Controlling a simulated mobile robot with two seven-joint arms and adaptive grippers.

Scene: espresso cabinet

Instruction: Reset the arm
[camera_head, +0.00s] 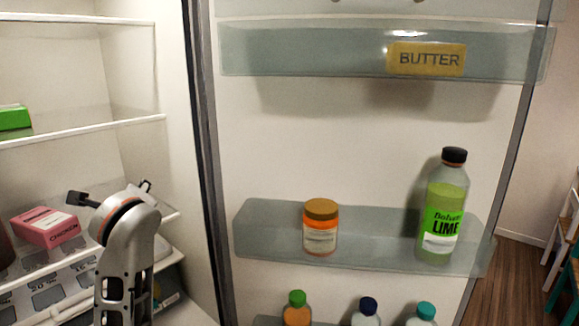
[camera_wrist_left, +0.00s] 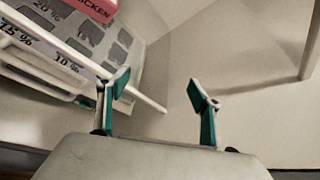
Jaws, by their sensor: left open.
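My left gripper (camera_head: 112,191) is inside the cabinet on the left of the head view, in front of the lower shelves, with my arm rising from the bottom edge. In the left wrist view its two green-padded fingers (camera_wrist_left: 158,88) stand wide apart with nothing between them. A pale wall lies beyond the fingers. In the head view the gripper is near a pink box labelled chicken (camera_head: 46,229), to the box's right and apart from it. The pink box also shows at the top of the wrist view (camera_wrist_left: 92,5). My right gripper is in neither view.
The door (camera_head: 350,135) stands open on the right, its lower bin (camera_head: 375,238) holding an orange jar (camera_head: 320,238) and a lime bottle (camera_head: 442,220). Several capped bottles stand below. A shelf edge (camera_wrist_left: 85,60) lies close to the left finger. A green box (camera_head: 14,118) sits higher up.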

